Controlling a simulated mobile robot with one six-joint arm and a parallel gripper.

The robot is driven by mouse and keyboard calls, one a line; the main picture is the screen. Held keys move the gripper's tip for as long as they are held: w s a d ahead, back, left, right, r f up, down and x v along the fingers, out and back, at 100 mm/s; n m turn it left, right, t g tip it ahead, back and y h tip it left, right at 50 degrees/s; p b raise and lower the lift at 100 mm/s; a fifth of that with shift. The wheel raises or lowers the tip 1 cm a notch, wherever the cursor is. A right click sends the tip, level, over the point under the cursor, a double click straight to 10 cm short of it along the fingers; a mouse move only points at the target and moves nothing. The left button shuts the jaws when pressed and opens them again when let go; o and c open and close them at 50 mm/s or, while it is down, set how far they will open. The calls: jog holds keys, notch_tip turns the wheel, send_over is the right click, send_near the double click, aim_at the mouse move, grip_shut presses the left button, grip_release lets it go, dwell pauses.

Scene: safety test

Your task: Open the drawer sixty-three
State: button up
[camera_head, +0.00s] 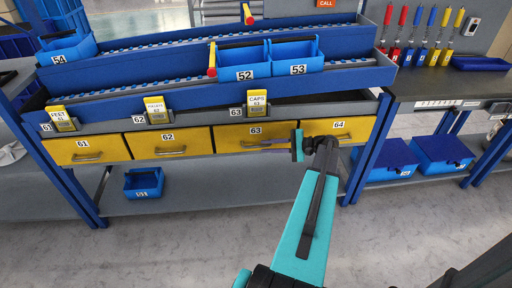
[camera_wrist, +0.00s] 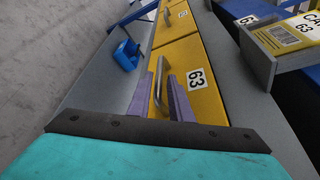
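Drawer 63 (camera_head: 226,139) is a yellow drawer in the row under the blue rack, flush with its neighbours. It also shows in the wrist view (camera_wrist: 210,103), with its "63" label beside my gripper. Its grey bar handle (camera_wrist: 158,88) stands between my two purple fingers. My gripper (camera_head: 276,143) is at the front of drawer 63, coming from the right. In the wrist view my gripper (camera_wrist: 164,72) has its fingers apart, one on each side of the handle, with a gap visible. Whether a finger touches the handle is unclear.
Yellow drawers 61 (camera_head: 105,149), 62 (camera_head: 190,142) and 64 (camera_head: 357,128) flank drawer 63. A CAPS 63 tag (camera_head: 257,98) hangs above. A blue bin (camera_head: 144,183) sits on the grey lower shelf. Floor in front is clear.

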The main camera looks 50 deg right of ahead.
aim_at(259, 146)
jog(key=shift+x, duration=2.9)
grip_shut()
